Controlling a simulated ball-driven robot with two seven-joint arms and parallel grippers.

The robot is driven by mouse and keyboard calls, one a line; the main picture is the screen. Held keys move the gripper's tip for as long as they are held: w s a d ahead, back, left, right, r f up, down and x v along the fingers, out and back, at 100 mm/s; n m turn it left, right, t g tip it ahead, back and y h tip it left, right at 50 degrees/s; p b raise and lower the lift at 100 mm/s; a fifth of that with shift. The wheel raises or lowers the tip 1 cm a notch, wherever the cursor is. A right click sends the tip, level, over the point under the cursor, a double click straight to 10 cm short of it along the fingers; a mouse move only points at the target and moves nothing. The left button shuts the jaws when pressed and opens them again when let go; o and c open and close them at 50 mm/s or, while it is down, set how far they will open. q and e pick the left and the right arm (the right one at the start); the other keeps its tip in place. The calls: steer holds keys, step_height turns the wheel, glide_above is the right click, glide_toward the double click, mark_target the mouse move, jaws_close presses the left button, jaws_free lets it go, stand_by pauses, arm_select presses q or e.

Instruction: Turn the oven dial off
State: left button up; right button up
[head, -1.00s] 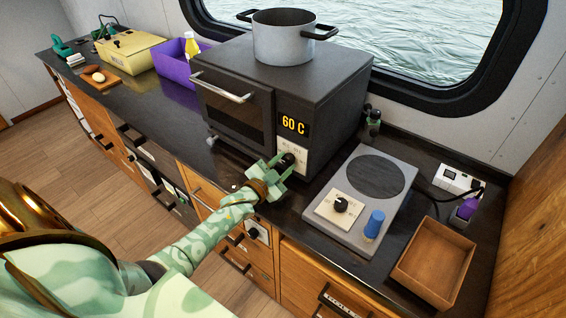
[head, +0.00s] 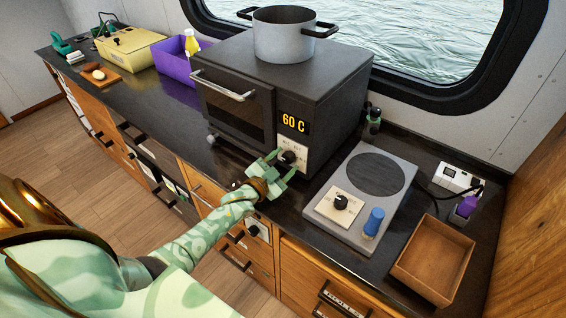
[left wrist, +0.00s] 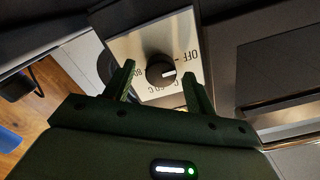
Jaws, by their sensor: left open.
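The oven (head: 275,95) stands on the counter, its display (head: 294,124) reading 60 C. Its black dial (head: 288,157) sits on a pale plate below the display. In the left wrist view the dial (left wrist: 160,72) has a white mark pointing right, with the OFF label (left wrist: 186,57) up and right of it and a 60 C label below. My left gripper (head: 281,168) is open just in front of the dial; in the left wrist view its fingers (left wrist: 158,76) lie either side of the dial, apparently apart from it. My right gripper is not in view.
A pot (head: 284,35) stands on the oven. Right of the oven are a hotplate (head: 365,195) with its own knob (head: 341,202), a blue cylinder (head: 373,221) and a wooden tray (head: 433,258). A purple bin (head: 177,65) stands left. The counter before the oven is mostly clear.

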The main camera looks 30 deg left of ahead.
arm_select(q)
steer(key=s+a, duration=0.1)
steer(key=s, duration=1.5)
steer(key=shift+s+a+p, duration=0.15)
steer(key=shift+p, duration=0.25)
steer(key=shift+f, duration=0.1)
